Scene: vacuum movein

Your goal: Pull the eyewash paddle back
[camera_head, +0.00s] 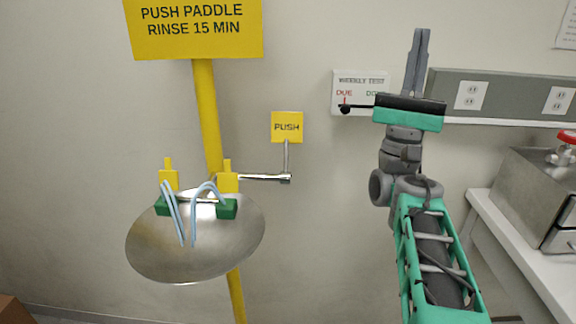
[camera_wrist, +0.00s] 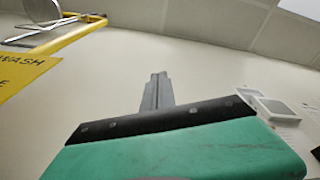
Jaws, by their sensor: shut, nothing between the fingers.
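The eyewash paddle (camera_head: 287,127) is a yellow square plate marked PUSH, standing upright on a thin metal rod right of the yellow post. Its rod joins a horizontal metal valve arm (camera_head: 265,177) beside the bowl. Two pale blue water streams arc from the eyewash heads into the steel bowl (camera_head: 150,245). My gripper (camera_head: 417,36) points up, to the right of the paddle and higher than it, well apart from it. Its fingers are shut together and empty; they also show in the wrist view (camera_wrist: 157,76). The paddle does not show in the wrist view.
A yellow sign (camera_head: 195,28) tops the yellow post (camera_head: 207,110). A weekly test card (camera_head: 350,90) and a grey outlet strip (camera_head: 510,97) are on the wall behind my gripper. A white counter (camera_head: 520,240) with a steel box (camera_head: 535,200) stands at the right.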

